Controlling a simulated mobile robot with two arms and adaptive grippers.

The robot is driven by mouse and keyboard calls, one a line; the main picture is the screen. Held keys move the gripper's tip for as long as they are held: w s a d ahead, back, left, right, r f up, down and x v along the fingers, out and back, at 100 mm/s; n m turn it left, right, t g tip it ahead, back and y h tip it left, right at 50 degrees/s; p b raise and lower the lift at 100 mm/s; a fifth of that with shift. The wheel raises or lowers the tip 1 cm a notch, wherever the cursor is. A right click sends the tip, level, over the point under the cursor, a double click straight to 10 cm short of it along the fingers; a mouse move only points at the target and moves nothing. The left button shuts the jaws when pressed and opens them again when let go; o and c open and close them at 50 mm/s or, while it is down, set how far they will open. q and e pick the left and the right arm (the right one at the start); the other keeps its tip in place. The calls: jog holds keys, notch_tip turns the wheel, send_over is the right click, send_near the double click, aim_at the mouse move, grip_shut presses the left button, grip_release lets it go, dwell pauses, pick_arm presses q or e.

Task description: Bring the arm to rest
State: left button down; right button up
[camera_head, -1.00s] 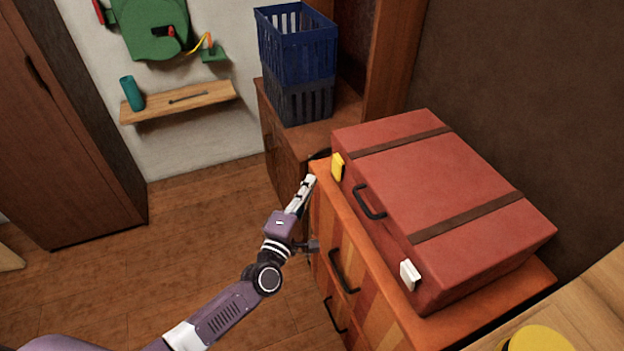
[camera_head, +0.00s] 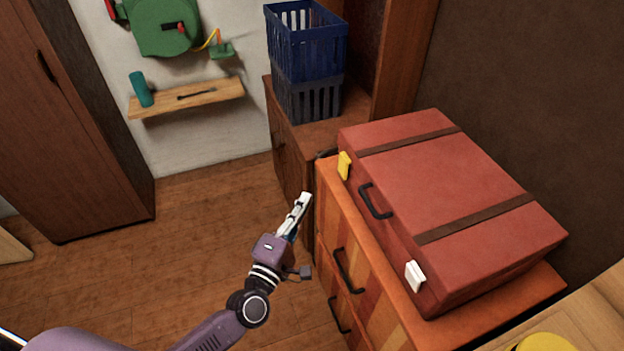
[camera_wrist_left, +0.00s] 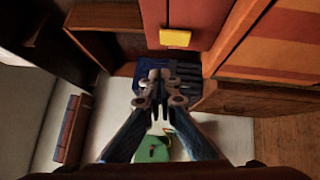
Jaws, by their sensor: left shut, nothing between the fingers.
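My left gripper (camera_head: 297,212) is shut and empty. It is in the air to the left of the orange cabinet's front, apart from it. In the left wrist view, the left gripper (camera_wrist_left: 159,78) shows its fingers together with nothing between them. My left arm comes in from the bottom left of the head view. My right gripper is not in view.
A red suitcase (camera_head: 450,205) with one yellow and one white latch lies on the orange cabinet (camera_head: 330,215). Blue crates (camera_head: 305,55) stand behind. A wooden shelf (camera_head: 187,98) holds a teal cylinder (camera_head: 141,89). The floor (camera_head: 190,255) at left is clear.

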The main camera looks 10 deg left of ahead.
pick_arm(q)
jog(key=s+a+f+m+g, duration=0.1)
jog(key=s+f+m+g, duration=0.25)
jog(key=f, duration=0.75)
jog(key=s+a+f+m+g+y, duration=0.15)
jog(key=s+f+m, duration=0.3)
jog(key=f, duration=0.65)
jog(key=s+a+f+m+g, duration=0.2)
jog(key=s+f+m+g, duration=0.15)
jog(key=f, duration=0.75)
jog(key=s+a+f+m+g, duration=0.1)
jog(key=s+f+m+g, duration=0.1)
jog(key=s+f, duration=0.4)
jog(key=s+a+f+m+g+y, duration=0.1)
jog(key=s+f, duration=0.6)
jog(key=s, duration=1)
jog(key=s+a+f+m+g+y, duration=0.1)
jog(key=s+a+f+m+g, duration=0.2)
jog(key=s, duration=0.9)
notch_tip(320, 180, down, 4)
jog(key=m+g, duration=0.2)
jog(key=g, duration=0.1)
jog(key=shift+s+r, duration=0.15)
jog(key=shift+r, duration=0.1)
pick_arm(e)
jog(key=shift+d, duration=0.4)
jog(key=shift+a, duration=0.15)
